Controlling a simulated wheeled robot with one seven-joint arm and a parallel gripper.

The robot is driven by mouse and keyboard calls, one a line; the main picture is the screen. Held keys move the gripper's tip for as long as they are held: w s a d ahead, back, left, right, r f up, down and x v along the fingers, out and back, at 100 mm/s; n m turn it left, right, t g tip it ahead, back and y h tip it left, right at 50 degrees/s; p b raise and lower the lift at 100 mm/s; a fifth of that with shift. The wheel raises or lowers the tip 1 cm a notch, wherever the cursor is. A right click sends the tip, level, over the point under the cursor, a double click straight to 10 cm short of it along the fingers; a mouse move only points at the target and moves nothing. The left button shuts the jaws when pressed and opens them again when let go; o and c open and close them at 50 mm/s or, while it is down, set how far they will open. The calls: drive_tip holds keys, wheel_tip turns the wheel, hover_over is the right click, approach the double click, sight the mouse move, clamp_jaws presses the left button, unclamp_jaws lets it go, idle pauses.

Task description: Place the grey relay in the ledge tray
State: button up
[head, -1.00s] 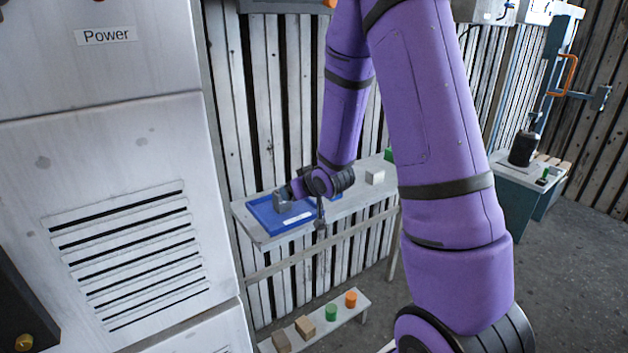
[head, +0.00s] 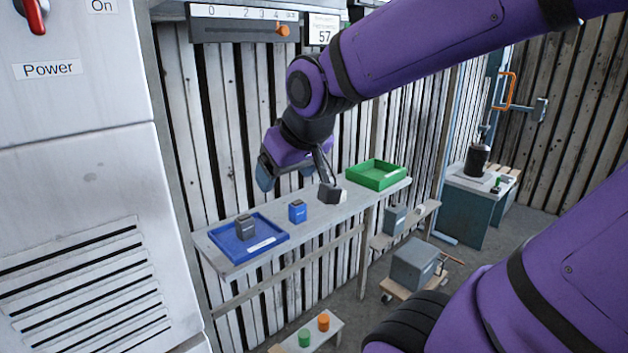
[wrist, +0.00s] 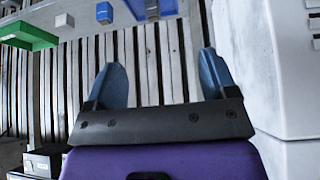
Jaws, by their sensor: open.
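The grey relay (head: 245,227), a small dark grey block, stands in the blue tray (head: 219,249) at the left end of the ledge (head: 330,217). In the wrist view, the relay (wrist: 151,8) and blue tray (wrist: 168,8) show at the top edge, partly cut off. A green tray (head: 376,175) is at the ledge's right end and looks empty. My gripper (head: 281,180) is up above the ledge, apart from the relay. Its blue fingers (wrist: 162,78) are spread in the wrist view, with nothing between them.
A blue block (head: 297,210) stands on the ledge right of the blue tray. A white block (wrist: 64,20) stands between it and the green tray. A grey cabinet (head: 85,180) fills the left. A low bench (head: 305,338) with coloured cylinders stands below.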

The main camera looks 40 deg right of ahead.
drive_tip(key=s+a+r+g, duration=0.1)
drive_tip(key=s+a+r, duration=0.1)
drive_tip(key=s, duration=0.7)
drive_tip(key=shift+s+a+y, duration=0.25)
drive_tip(key=shift+y, duration=0.05)
